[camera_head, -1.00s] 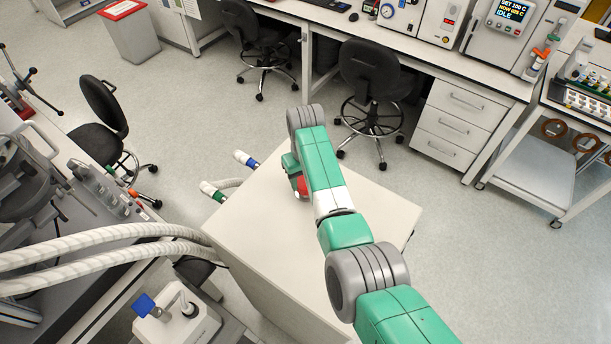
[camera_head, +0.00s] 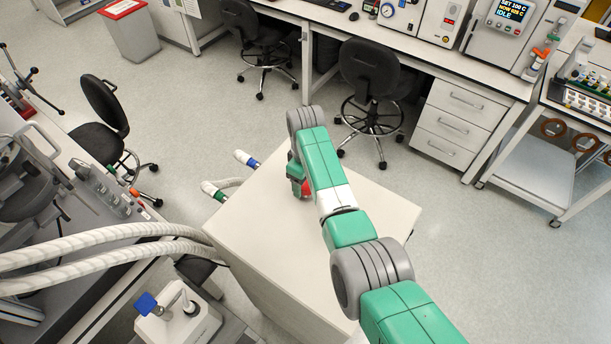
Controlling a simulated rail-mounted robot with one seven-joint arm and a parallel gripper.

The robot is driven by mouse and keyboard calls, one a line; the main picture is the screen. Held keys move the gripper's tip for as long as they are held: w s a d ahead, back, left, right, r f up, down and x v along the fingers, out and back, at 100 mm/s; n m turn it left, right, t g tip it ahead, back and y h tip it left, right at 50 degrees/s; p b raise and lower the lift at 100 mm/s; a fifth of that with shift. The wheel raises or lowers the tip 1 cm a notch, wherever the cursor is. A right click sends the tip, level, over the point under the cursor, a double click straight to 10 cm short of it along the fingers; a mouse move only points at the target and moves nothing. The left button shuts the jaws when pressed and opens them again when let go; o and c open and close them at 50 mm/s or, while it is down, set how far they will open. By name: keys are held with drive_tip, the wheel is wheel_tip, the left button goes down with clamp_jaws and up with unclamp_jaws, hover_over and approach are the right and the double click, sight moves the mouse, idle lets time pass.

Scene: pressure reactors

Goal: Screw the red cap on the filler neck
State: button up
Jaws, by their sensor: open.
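A small red thing (camera_head: 306,191), most likely the red cap, shows at the left edge of my arm, over the top of the large white cabinet (camera_head: 265,230). Most of it is hidden by my wrist and forearm. My gripper (camera_head: 299,187) points down just beside and above the red thing, mostly hidden by my own wrist. It is open, but its fingertips are not clear. I cannot tell whether it touches the red thing. I cannot make out the filler neck; it may be behind my arm.
Two hose ends, one with a blue band (camera_head: 247,159) and one with a green band (camera_head: 213,191), stick out at the cabinet's left. Thick white hoses (camera_head: 110,240) run to the left. A white device (camera_head: 180,318) stands at lower left. The cabinet top is otherwise clear.

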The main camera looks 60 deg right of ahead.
drive_tip(key=n, duration=1.5)
drive_tip(key=c, duration=1)
drive_tip(key=m, duration=0.6)
drive_tip(key=shift+c, duration=0.3)
drive_tip(key=m, duration=0.4)
drive_tip(key=shift+m+p, duration=0.3)
drive_tip(key=shift+m, duration=0.1)
drive_tip(key=m, duration=0.6)
drive_tip(key=shift+m, duration=0.3)
drive_tip(key=m, duration=0.5)
drive_tip(key=shift+r+m, duration=0.1)
drive_tip(key=shift+m, duration=0.2)
drive_tip(key=o, duration=1.1)
drive_tip(key=shift+c, duration=0.2)
